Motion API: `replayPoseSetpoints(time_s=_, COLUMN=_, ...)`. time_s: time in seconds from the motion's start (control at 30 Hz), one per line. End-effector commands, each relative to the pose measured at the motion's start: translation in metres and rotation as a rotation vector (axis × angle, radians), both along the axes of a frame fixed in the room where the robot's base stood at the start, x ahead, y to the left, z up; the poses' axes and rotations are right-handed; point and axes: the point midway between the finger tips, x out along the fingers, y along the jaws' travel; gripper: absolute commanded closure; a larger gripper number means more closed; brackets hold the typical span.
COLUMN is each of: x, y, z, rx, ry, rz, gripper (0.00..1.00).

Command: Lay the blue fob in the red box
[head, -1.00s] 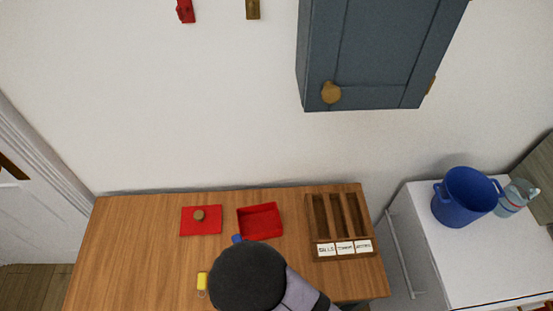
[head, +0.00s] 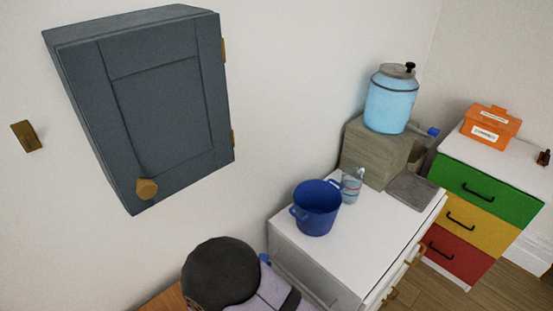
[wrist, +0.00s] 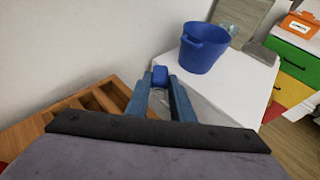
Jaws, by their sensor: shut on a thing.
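My gripper (wrist: 160,84) is shut on the blue fob (wrist: 160,75), which shows between the fingertips in the wrist view. Behind them are the wooden sorter's edge and the white counter. In the head view a bit of the blue fob (head: 265,259) shows beside my dark round arm joint, which hides the fingers. The red box is not clearly in view now. A sliver of red shows at the lower left edge of the wrist view, and I cannot tell what it is.
A wooden compartment tray (wrist: 95,100) lies on the wooden table (head: 165,301). Right of it, a white counter (head: 385,215) bears a blue bucket (head: 316,208) and a clear pitcher (head: 352,186). A grey wall cabinet (head: 145,100) hangs above. Coloured drawers (head: 470,215) stand far right.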

Motion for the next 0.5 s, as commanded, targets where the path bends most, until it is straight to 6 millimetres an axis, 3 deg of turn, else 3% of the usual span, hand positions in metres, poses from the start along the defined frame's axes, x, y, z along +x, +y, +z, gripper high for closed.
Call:
replayPoseSetpoints(time_s=0.03, x=0.009, y=-0.026, z=0.003, rx=0.001, ry=-0.001, rz=-0.098, gripper=1.00)
replayPoseSetpoints(time_s=0.2, x=0.019, y=-0.105, z=0.007, rx=0.001, ry=-0.001, rz=-0.403, gripper=1.00)
replayPoseSetpoints(time_s=0.33, x=0.015, y=-0.152, z=0.009, rx=0.001, ry=0.000, rz=-0.595, gripper=1.00)
replayPoseSetpoints(time_s=0.5, x=0.005, y=-0.189, z=0.009, rx=0.000, ry=-0.001, rz=-0.759, gripper=1.00)
